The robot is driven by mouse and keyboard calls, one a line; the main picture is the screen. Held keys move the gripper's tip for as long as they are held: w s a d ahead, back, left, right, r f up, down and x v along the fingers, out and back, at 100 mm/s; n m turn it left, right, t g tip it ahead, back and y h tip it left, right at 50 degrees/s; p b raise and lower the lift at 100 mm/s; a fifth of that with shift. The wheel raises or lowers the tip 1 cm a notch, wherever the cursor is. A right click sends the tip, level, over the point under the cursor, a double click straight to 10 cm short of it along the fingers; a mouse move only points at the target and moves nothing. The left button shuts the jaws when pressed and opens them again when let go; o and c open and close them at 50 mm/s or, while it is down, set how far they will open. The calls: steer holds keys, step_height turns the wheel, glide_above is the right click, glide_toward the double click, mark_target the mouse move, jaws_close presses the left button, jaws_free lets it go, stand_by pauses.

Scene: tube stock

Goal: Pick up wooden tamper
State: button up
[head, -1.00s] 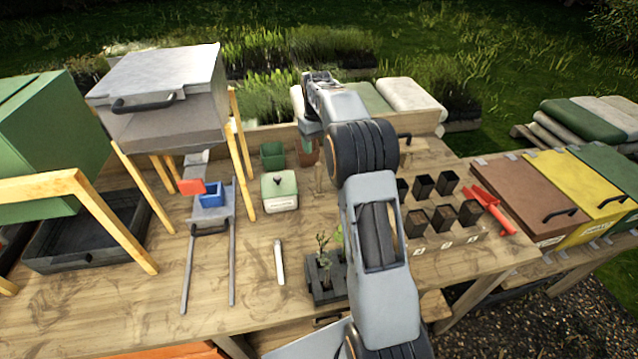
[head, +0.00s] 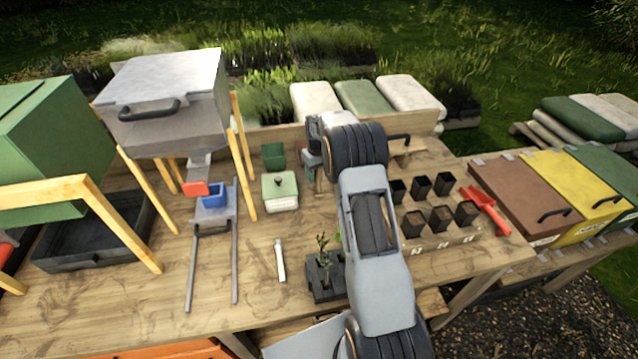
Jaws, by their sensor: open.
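A flat light-wood block with a dark handle, which looks like the wooden tamper (head: 408,148), lies at the back of the bench, right of my arm. Its left part is hidden behind my arm. My gripper (head: 311,164) is at the back middle of the bench, left of that block and apart from it. The gripper is open, small in the view and partly covered by my wrist; nothing shows between its fingers. A thin upright-looking wooden piece (head: 319,181) shows just below the gripper; I cannot tell exactly what it is.
A green pot (head: 273,156) and a green-lidded box (head: 280,191) stand left of the gripper. A seedling tray (head: 322,283) is in front. Bags (head: 362,97) lie behind.

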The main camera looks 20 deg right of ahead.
steer(key=shift+f, duration=0.1)
steer(key=c, duration=1)
jaws_close()
